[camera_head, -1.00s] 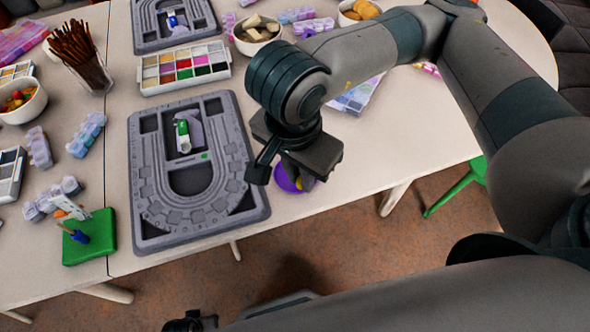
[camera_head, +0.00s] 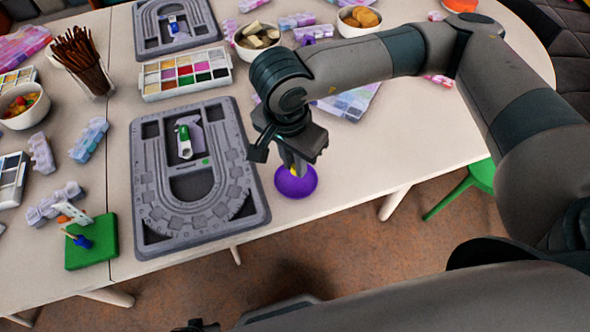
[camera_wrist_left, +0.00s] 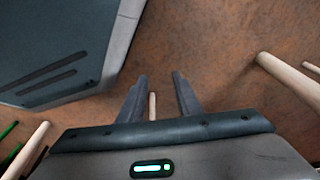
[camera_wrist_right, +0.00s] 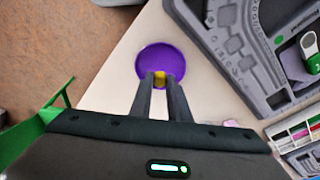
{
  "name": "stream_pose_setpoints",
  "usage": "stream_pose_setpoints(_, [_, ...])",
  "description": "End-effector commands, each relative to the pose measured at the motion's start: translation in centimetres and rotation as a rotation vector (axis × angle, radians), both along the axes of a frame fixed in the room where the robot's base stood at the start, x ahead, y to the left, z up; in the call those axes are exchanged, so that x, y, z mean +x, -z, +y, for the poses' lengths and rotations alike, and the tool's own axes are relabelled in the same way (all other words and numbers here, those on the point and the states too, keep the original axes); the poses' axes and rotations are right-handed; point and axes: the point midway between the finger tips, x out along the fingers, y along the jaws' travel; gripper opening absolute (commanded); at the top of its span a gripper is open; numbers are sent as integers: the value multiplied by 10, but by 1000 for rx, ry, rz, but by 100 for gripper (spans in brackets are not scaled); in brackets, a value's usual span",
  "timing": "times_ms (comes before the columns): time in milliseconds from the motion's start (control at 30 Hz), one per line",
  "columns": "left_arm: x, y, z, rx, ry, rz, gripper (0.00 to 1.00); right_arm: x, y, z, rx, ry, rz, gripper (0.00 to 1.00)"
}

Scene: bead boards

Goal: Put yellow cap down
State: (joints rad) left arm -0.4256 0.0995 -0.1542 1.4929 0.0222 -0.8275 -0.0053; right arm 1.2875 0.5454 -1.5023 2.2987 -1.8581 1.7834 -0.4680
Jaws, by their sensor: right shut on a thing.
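The yellow cap (camera_wrist_right: 160,79) is small and sits between the fingertips of my right gripper (camera_wrist_right: 162,80), which is shut on it. In the head view the cap (camera_head: 293,171) shows just below the right gripper (camera_head: 291,165). Behind the cap lies a round purple dish (camera_head: 297,185) on the table near its front edge; it also shows in the right wrist view (camera_wrist_right: 163,58). I cannot tell whether the cap touches the dish. My left gripper (camera_wrist_left: 160,80) is open and empty, over the floor.
A grey bead board (camera_head: 262,213) lies just left of the purple dish, and a second board (camera_head: 141,46) lies farther back. A paint tray (camera_head: 187,93) stands between them. The table (camera_head: 370,165) is clear to the right of the dish.

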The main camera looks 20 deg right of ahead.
Motion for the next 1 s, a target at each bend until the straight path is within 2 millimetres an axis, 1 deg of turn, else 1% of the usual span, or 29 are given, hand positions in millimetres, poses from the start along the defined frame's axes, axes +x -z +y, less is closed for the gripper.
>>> stream_pose_setpoints(67, [-2,2,1,1,0,3,31,-1,5,0,-2,0,4,0])
stream_pose_setpoints(200, [-6,9,2,0,-1,4,31,-1,21,0,-2,0,4,0])
stream_pose_setpoints(300, [-5,10,1,-2,0,-7,31,-1,32,-1,-2,1,3,0])
stream_pose_setpoints(400, [-5,12,0,-3,0,-13,31,-1,38,0,0,1,2,0])
stream_pose_setpoints(733, [-4,12,0,-3,0,-14,31,0,40,0,-1,1,1,0])
stream_pose_setpoints(1000, [-3,8,0,-2,1,-10,31,0,42,0,-1,1,1,0])
